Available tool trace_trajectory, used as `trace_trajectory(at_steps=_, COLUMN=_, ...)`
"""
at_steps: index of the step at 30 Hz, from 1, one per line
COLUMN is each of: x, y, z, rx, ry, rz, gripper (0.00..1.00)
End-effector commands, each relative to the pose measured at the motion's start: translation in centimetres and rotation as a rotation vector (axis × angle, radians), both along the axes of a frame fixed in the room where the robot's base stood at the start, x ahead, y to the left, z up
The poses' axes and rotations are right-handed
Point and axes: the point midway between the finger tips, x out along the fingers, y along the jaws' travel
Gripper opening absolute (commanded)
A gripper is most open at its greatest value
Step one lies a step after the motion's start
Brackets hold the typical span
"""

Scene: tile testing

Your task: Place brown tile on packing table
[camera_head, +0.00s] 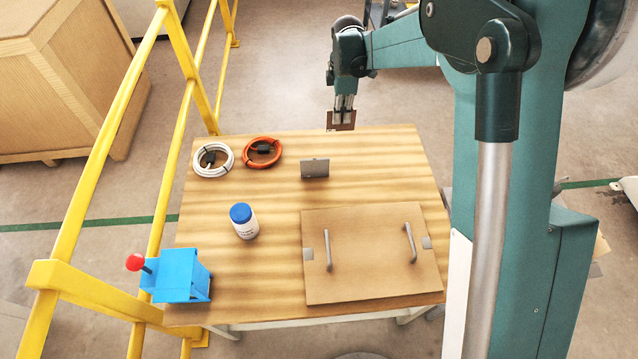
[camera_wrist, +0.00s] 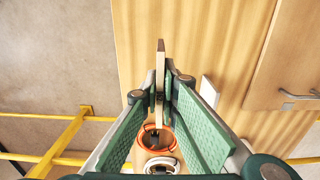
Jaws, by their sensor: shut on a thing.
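The brown tile (camera_head: 341,121) is between the fingertips of my gripper (camera_head: 344,103), which is shut on it. The tile hangs upright at the far edge of the wooden table (camera_head: 275,210) in the head view and seems raised above it. In the wrist view the tile (camera_wrist: 160,70) shows almost edge-on, gripped by the fingertips (camera_wrist: 162,92), with the table top (camera_wrist: 215,45) beyond it. The gripper's fingers hide part of the tile.
A small grey upright plate (camera_head: 315,168) stands near the table's far side. White (camera_head: 213,159) and orange (camera_head: 262,152) cable coils, a blue-capped bottle (camera_head: 244,222), a blue box with red knob (camera_head: 182,275) and a handled board (camera_head: 370,275) occupy the table. Yellow rails (camera_head: 110,130) run along its left.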

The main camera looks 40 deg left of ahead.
Motion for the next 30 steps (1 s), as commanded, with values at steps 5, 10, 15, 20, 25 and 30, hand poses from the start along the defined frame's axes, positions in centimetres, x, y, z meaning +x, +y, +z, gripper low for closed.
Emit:
trace_trajectory(at_steps=5, x=0.0, y=0.0, z=-1.9, rx=0.000, ry=0.000, rz=0.000, gripper=0.00)
trace_trajectory(at_steps=10, x=0.0, y=0.0, z=-4.3, rx=0.000, ry=0.000, rz=0.000, gripper=0.00)
trace_trajectory(at_steps=15, x=0.0, y=0.0, z=-5.8, rx=0.000, ry=0.000, rz=0.000, gripper=0.00)
trace_trajectory(at_steps=20, x=0.0, y=0.0, z=-6.0, rx=0.000, ry=0.000, rz=0.000, gripper=0.00)
trace_trajectory(at_steps=25, x=0.0, y=0.0, z=-6.0, rx=0.000, ry=0.000, rz=0.000, gripper=0.00)
trace_trajectory(at_steps=30, x=0.0, y=0.0, z=-6.7, rx=0.000, ry=0.000, rz=0.000, gripper=0.00)
